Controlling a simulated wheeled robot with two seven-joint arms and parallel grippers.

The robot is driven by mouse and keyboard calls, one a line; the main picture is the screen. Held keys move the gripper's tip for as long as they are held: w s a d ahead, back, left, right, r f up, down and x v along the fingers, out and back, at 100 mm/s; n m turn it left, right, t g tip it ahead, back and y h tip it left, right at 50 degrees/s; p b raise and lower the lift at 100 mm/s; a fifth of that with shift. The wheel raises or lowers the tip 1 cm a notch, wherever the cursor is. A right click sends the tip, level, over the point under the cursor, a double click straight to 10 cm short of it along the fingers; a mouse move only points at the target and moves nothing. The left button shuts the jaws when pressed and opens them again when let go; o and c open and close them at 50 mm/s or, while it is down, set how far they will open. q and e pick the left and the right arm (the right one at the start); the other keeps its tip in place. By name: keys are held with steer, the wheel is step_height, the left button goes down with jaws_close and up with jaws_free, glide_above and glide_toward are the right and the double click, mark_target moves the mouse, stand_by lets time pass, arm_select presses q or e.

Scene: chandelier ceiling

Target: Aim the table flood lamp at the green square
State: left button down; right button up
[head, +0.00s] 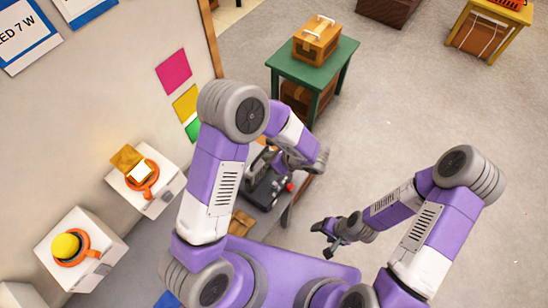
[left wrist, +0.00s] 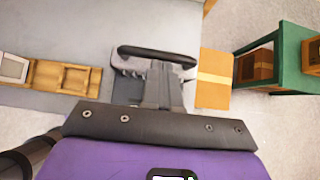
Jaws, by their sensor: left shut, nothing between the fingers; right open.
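The green square (head: 194,130) is on the wall, below a yellow and a pink square, and my left arm partly covers it. A dark device with a red knob, which looks like the flood lamp (head: 264,190), stands on the grey table behind my left arm. In the left wrist view its black bar handle (left wrist: 150,52) and fins show just beyond my left gripper (left wrist: 162,85). That gripper is shut and empty, close to the lamp; contact cannot be told. Where the lamp faces is unclear. My right gripper (head: 327,237) is open and empty over the floor.
A green table (head: 318,68) holds a wooden box (head: 316,40). A wooden tray (left wrist: 62,77) lies left of the lamp.

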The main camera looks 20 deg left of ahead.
arm_select(q)
steer(key=shift+w+a+r+b, duration=0.1)
steer(key=shift+w+a+b, duration=0.1)
steer(key=shift+a, duration=0.25)
steer(key=shift+w+a+b, duration=0.1)
steer(key=shift+a+b, duration=0.1)
steer(key=shift+a, duration=0.25)
